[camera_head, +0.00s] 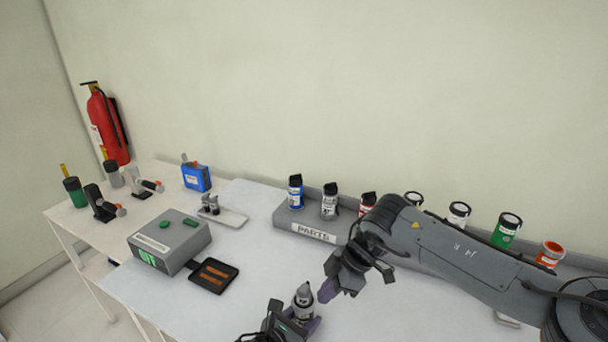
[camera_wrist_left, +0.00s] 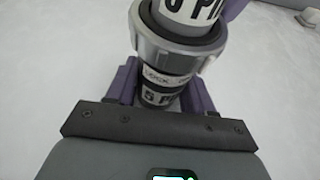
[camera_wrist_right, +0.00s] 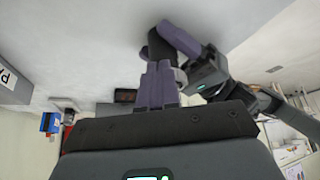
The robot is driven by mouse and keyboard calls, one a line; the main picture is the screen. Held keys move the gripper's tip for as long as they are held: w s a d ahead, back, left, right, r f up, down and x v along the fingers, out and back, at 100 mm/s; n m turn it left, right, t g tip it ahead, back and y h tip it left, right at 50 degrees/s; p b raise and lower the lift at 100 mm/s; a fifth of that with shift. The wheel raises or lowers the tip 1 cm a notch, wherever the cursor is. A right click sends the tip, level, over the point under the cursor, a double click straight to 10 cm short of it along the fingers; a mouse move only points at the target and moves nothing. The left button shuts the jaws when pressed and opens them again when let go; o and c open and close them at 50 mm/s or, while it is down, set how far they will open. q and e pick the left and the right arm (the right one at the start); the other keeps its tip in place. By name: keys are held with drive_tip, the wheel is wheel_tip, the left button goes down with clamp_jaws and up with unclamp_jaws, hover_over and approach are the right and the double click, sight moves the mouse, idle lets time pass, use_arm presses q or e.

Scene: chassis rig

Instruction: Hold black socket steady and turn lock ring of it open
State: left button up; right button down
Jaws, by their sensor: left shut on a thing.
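My left gripper (camera_wrist_left: 160,95) is shut on the black socket (camera_wrist_left: 160,96), which has white "5 P" lettering. Above the jaws are a pale band reading "LOCK" and the grey lock ring (camera_wrist_left: 178,48); a white lettered plug part (camera_wrist_left: 190,10) stands out of the ring. In the head view this stack (camera_head: 303,298) is upright over the table front. My right gripper (camera_head: 328,288) is just right of it, apart from the stack in that view. In the right wrist view its purple fingers (camera_wrist_right: 158,84) look together, with nothing clearly between them; the left gripper is just beyond.
A grey parts tray (camera_head: 300,232) with several labelled cans runs along the back. A grey box (camera_head: 168,242) with green buttons, a black pad (camera_head: 214,277) and a small white stand (camera_head: 222,216) are at left. White tabletop between is clear.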

use_arm(q)
drive_tip(key=shift+d, duration=0.1)
use_arm(e)
drive_tip(key=shift+w+a, duration=0.15)
drive_tip(key=shift+w, duration=0.05)
drive_tip(key=shift+d, duration=0.2)
wheel_tip(320, 180, up, 6)
drive_tip(key=shift+d, duration=0.25)
idle(0.4)
use_arm(q)
drive_tip(key=o, duration=1.3)
